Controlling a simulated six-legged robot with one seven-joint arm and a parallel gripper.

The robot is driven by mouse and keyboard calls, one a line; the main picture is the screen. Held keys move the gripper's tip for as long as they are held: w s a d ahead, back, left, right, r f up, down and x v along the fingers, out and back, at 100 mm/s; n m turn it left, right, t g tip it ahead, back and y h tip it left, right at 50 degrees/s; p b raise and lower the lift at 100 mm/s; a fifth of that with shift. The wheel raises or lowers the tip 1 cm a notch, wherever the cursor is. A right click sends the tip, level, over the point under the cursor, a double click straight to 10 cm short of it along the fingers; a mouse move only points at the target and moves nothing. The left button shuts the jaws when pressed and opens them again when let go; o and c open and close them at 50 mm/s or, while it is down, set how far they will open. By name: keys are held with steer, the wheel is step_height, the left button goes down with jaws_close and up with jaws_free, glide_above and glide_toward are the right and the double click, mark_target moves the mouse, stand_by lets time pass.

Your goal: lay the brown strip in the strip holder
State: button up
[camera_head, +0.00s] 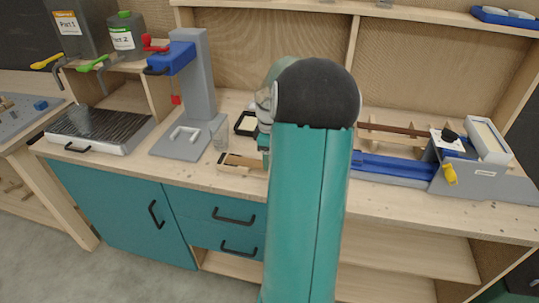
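A long dark brown strip (393,128) lies on the workbench right of my arm, across a light wooden rack (375,137). Its left end runs behind my arm. In front of it is a long blue channel-like fixture (392,167) joined to a grey machine; I cannot tell whether this or the rack is the strip holder. A small wooden piece with a dark top (240,163) sits just left of my arm, partly hidden. My teal arm with its black joint covers the middle of the view. My gripper is hidden behind it, so its hold is not shown.
A grey machine with a yellow knob (485,182) stands at the right. Farther left are a black-topped tray (97,128) and two labelled dispensers (125,37).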

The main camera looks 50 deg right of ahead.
steer(key=shift+r, duration=0.1)
step_height(320, 180, up, 14)
stand_by(0.4)
steer(key=shift+f, duration=0.2)
